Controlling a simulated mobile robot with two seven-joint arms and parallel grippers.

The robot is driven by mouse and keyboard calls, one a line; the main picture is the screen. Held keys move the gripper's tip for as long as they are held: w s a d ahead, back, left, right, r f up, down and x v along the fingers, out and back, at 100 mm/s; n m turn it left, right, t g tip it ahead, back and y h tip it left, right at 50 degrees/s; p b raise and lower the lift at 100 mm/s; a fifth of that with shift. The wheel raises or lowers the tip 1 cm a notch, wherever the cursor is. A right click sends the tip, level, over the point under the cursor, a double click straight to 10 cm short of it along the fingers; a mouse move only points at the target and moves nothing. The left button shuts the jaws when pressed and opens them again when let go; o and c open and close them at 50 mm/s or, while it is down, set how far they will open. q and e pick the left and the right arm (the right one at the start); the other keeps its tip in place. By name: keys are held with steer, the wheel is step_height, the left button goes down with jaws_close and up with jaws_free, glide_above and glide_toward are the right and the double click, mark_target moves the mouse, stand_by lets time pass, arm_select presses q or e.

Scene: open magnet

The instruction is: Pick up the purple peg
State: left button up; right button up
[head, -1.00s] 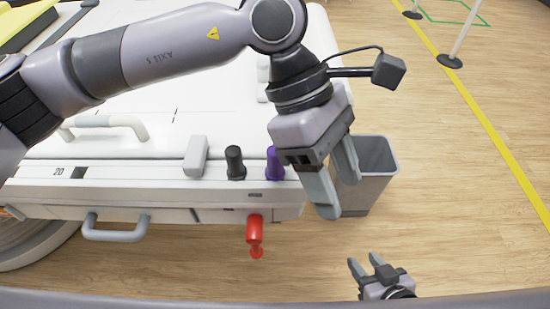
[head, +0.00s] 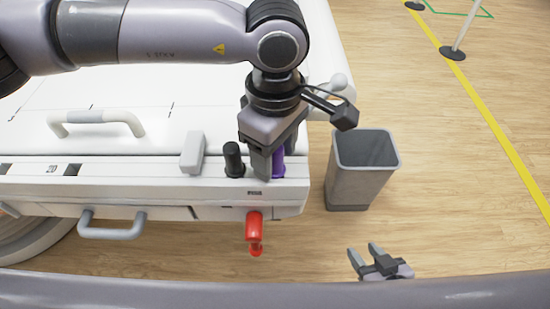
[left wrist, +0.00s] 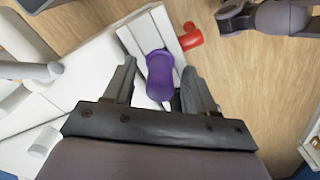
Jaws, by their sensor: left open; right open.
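The purple peg (head: 278,163) stands at the right end of the white machine's front ledge (head: 225,190), partly hidden behind my left gripper in the head view. My left gripper (head: 270,165) is open and points down at the peg. In the left wrist view the purple peg (left wrist: 160,75) lies between the two open fingers of my left gripper (left wrist: 155,85), with gaps visible beside it. My right gripper (head: 365,250) is open and empty over the floor at the lower right, away from the peg.
A black peg (head: 234,160) and a grey block (head: 192,152) stand left of the purple peg. A red handle (head: 254,230) sticks out from the machine's front below. A grey bin (head: 362,170) stands on the floor to the right. Open floor lies beyond it.

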arm_select(q)
steer(key=shift+f, duration=0.1)
steer(key=shift+c, duration=0.3)
jaws_close()
